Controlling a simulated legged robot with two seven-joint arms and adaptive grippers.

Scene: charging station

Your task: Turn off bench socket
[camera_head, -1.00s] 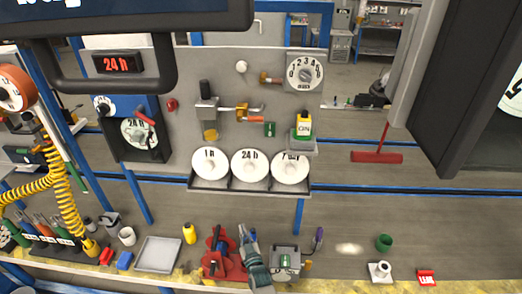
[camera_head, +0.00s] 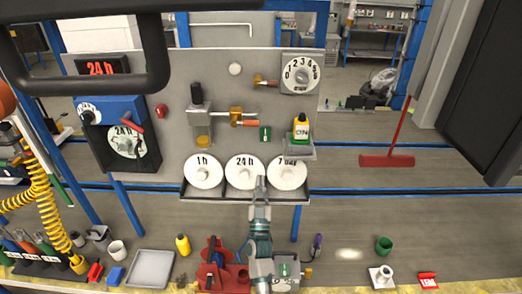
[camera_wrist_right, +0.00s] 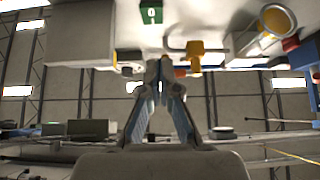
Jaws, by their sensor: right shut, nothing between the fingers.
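My right gripper (camera_head: 260,187) is shut and empty, pointing up in front of the 24 h dial (camera_head: 238,171) on the panel's lower shelf. It also shows shut in the right wrist view (camera_wrist_right: 160,68), below the green label (camera_wrist_right: 151,13). I cannot tell for sure which thing is the bench socket. A small grey box with a green label (camera_head: 286,270) stands on the bench, partly behind my right arm. A blue and black timer unit (camera_head: 124,139) with a 24 h dial and red lever hangs at the panel's left. My left gripper is not in view.
A black frame blocks the upper left.

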